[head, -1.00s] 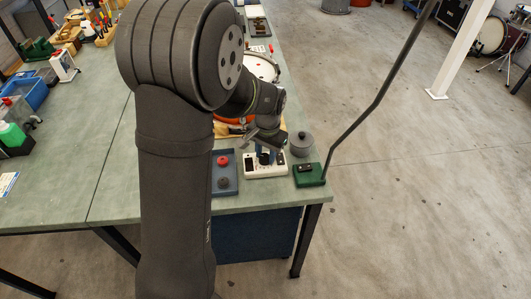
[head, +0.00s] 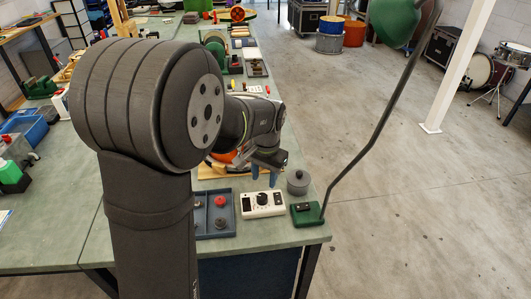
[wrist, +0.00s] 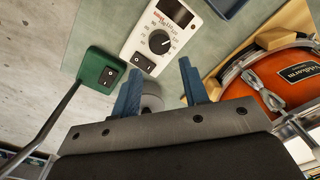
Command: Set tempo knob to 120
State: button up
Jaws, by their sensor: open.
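The white tempo box (head: 262,205) stands on the bench, with a black round knob (head: 262,198) on its top.
A green switch box (head: 306,213) with a lamp arm is right of the tempo box. A grey lidded pot (head: 298,183) stands behind. A blue tray (head: 228,226) with a red and a dark knob is at left. An orange drum (wrist: 275,80) lies near my gripper.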

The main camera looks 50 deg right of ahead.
aim_at(263, 195)
notch_tip(263, 195, up, 10)
jog(key=shift+s, duration=0.25)
jog(key=shift+f, duration=0.1)
dwell(0.5)
jog(key=f, duration=1.1)
jog(key=w+f, duration=0.1)
jog(key=f, duration=0.5)
jog(key=shift+f, duration=0.2)
